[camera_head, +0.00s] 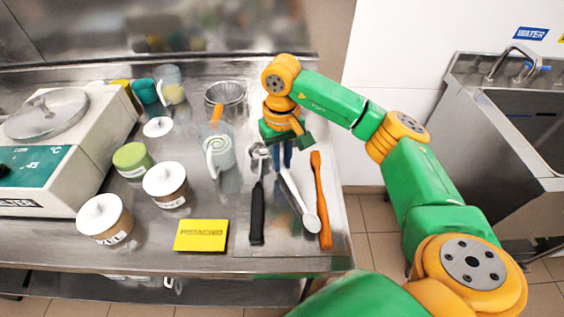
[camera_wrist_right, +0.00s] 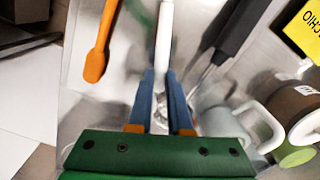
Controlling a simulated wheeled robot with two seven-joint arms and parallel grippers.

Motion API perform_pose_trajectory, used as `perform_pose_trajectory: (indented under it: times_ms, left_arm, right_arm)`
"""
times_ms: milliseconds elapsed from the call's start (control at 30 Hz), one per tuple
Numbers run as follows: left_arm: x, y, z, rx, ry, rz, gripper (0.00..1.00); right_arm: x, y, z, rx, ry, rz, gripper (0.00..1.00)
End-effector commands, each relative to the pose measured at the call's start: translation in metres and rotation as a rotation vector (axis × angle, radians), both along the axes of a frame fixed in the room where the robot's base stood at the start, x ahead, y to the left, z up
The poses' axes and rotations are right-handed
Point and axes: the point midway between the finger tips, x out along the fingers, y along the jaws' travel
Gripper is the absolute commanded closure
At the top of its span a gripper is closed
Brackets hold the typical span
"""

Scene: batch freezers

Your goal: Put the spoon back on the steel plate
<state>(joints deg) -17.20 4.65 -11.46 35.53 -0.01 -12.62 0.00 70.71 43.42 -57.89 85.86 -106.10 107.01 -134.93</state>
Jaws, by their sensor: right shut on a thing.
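My right gripper (camera_head: 284,160) reaches down over the steel plate (camera_head: 282,240) at the right end of the counter. Its blue fingers are shut on the spoon (camera_head: 295,196), a long white tool with a round end towards the front. In the right wrist view the spoon (camera_wrist_right: 165,42) runs out between the fingertips of the gripper (camera_wrist_right: 163,85). The spoon lies over the plate, between a black-handled scoop (camera_head: 257,208) and an orange spatula (camera_head: 321,200). I cannot tell whether it touches the plate. The fingers hide part of it. My left gripper is out of view.
A yellow card (camera_head: 201,235) lies left of the plate. Several lidded tubs (camera_head: 167,186), a clear pitcher (camera_head: 219,152) and a steel container (camera_head: 226,97) stand further left and back. A white machine (camera_head: 50,140) fills the left side. A sink (camera_head: 530,105) is at right.

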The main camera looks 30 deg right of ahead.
Motion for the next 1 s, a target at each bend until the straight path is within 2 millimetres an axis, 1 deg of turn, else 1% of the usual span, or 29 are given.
perform_pose_trajectory:
  times_ms: [33,100,167,333,467,500,567,600,867,933,967,1000]
  left_arm:
    - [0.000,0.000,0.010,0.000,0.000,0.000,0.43]
    - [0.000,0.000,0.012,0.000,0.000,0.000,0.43]
    - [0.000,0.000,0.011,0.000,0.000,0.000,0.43]
    - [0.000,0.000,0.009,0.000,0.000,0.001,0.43]
    - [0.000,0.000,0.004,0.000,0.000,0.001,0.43]
    - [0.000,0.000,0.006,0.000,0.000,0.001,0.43]
    - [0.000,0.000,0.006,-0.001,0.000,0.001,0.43]
    - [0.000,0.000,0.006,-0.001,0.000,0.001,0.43]
    - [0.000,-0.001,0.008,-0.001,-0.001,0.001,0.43]
    - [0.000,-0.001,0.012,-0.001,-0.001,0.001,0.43]
    - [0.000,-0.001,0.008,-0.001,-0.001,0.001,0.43]
    - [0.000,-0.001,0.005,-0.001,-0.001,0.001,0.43]
  right_arm:
    - [-0.002,0.000,-0.004,0.000,0.006,0.002,1.00]
    - [-0.001,0.000,-0.013,0.000,0.002,0.002,1.00]
    - [-0.001,0.000,-0.017,0.000,0.001,0.002,1.00]
    - [-0.001,0.001,-0.018,0.001,0.000,0.002,1.00]
    - [-0.001,0.001,-0.023,0.000,-0.001,0.002,1.00]
    - [-0.001,0.001,-0.021,0.001,-0.001,0.002,0.72]
    - [-0.001,0.001,-0.020,0.001,-0.001,0.002,0.56]
    - [-0.001,0.001,-0.020,0.001,-0.001,0.002,0.53]
    - [-0.001,0.001,-0.019,0.001,-0.001,0.001,0.53]
    - [-0.001,0.001,-0.014,0.001,-0.001,0.001,0.53]
    - [0.000,0.001,-0.013,0.001,-0.004,0.001,0.53]
    - [0.001,0.001,-0.007,0.001,-0.005,0.001,0.53]
